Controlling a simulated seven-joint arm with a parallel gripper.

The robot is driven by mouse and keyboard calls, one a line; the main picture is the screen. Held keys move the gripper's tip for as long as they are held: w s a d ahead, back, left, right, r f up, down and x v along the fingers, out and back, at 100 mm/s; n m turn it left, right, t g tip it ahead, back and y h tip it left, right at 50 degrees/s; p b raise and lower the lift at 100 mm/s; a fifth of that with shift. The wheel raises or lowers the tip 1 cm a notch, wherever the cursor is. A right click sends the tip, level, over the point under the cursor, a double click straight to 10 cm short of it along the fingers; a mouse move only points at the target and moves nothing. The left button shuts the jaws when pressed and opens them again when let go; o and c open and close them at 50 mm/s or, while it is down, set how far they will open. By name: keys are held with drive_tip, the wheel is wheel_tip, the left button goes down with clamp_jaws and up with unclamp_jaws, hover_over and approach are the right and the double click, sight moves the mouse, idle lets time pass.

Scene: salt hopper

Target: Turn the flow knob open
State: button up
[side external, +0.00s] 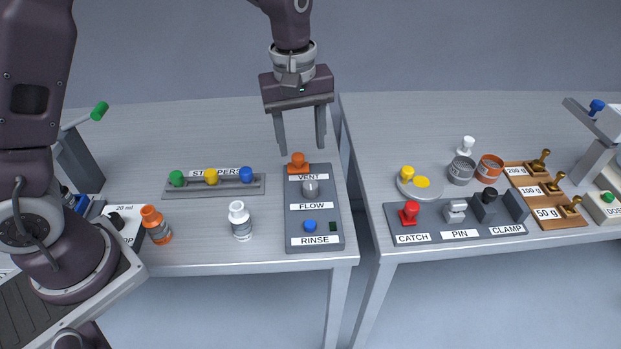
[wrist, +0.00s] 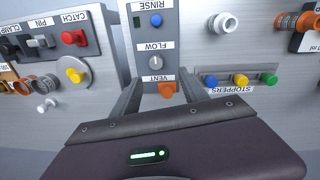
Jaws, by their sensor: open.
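The grey round flow knob (side external: 310,188) sits in the middle of a dark grey panel (side external: 333,246) on the left table, above the FLOW label. In the wrist view the flow knob (wrist: 155,61) shows ahead of my fingers; I cannot tell its setting for sure. My gripper (side external: 302,150) is open and empty, pointing down above the back end of the panel, near the orange vent knob (side external: 298,162). In the wrist view my gripper (wrist: 159,82) has a finger on each side of the orange vent knob (wrist: 166,89). It appears clear of the flow knob.
The blue rinse button (side external: 309,225) is at the panel's front. A stopper rack (side external: 216,190) with green, yellow and blue stoppers stands to the left, near a white bottle (side external: 240,221) and an orange bottle (side external: 156,225). A gap separates the right table (side external: 390,140).

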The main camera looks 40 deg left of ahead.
drive_tip(key=n, duration=0.1)
hover_over(311, 184)
drive_tip(key=shift+g, duration=0.3)
wheel_tip(311, 184, down, 4)
drive_tip(key=shift+s+f, duration=0.1)
drive_tip(key=shift+f, duration=0.15)
wheel_tip(311, 184, down, 7)
clamp_jaws()
